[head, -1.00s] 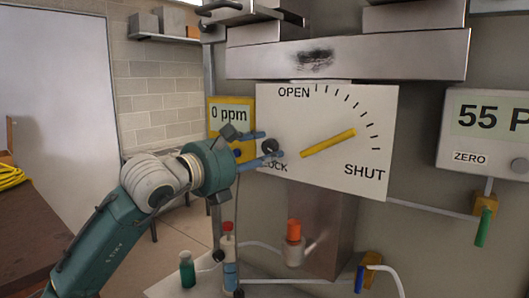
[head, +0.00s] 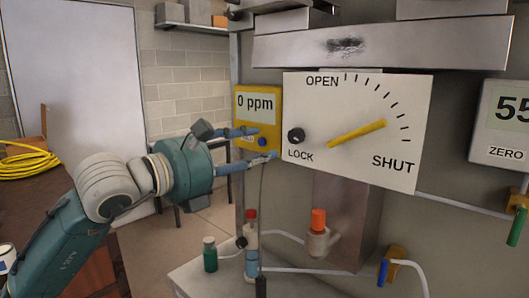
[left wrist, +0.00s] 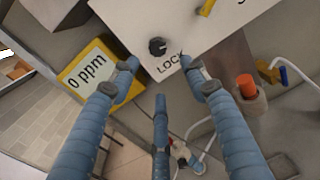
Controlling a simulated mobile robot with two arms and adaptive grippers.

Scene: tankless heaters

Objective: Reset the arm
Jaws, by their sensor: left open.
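My left gripper (head: 262,146) is in the head view, its blue fingers apart and empty. It is in front of the yellow gas meter, just left of the white dial panel (head: 350,165). A black lock knob (head: 296,136) sits on the panel's left side, and a yellow lever (head: 357,134) on it slants up to the right. In the left wrist view, the spread fingers (left wrist: 160,90) show with the lock knob (left wrist: 157,46) beyond them, apart from it. My right gripper is in neither view.
The yellow meter (head: 258,105) reads 0 ppm. Below the panel are an orange-capped valve (head: 318,220), a red-capped bottle (head: 251,240) and a green bottle (head: 210,255) on a light ledge. A metal shelf (head: 400,50) is above. A yellow cable coil (head: 30,162) lies at left.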

